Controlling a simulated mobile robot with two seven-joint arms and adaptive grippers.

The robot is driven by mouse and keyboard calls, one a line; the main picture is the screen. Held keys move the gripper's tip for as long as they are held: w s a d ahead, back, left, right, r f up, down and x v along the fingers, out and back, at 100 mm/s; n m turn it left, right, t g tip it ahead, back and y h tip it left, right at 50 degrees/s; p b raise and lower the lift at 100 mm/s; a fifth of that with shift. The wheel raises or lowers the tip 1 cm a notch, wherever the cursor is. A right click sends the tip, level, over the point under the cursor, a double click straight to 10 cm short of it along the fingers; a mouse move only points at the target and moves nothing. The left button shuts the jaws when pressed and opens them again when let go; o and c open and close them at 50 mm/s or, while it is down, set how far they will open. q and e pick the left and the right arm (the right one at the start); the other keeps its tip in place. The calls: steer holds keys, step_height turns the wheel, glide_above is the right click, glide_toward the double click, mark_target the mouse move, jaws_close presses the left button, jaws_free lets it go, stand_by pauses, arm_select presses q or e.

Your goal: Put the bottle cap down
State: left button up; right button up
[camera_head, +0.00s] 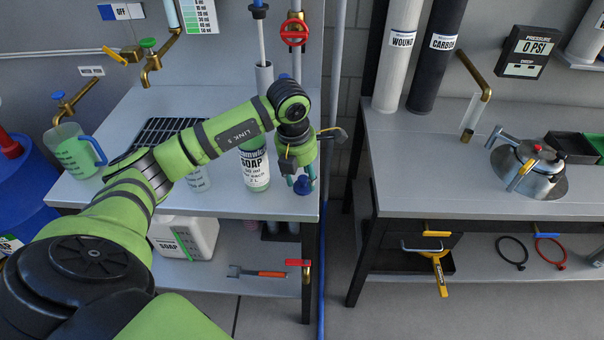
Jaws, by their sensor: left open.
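The blue bottle cap (303,187) is at the right front corner of the left table, at the tips of my left gripper. My left gripper (301,182) points down over it, with its fingers open around or just above the cap. I cannot tell whether a finger touches it. The white and green soap bottle (256,168) stands upright just left of the gripper. My arm hides the bottle's top. My right gripper is not in view.
The left table (225,206) ends close to the cap, with a gap before the right table (420,195). A metal pot (532,170) is at the right.

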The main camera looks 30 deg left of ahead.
mark_target(296, 190)
arm_select(q)
step_height(296, 190, up, 12)
steer(key=s+b, duration=0.1)
steer(key=shift+s+a, duration=0.25)
steer(key=shift+s, duration=0.1)
stand_by(0.4)
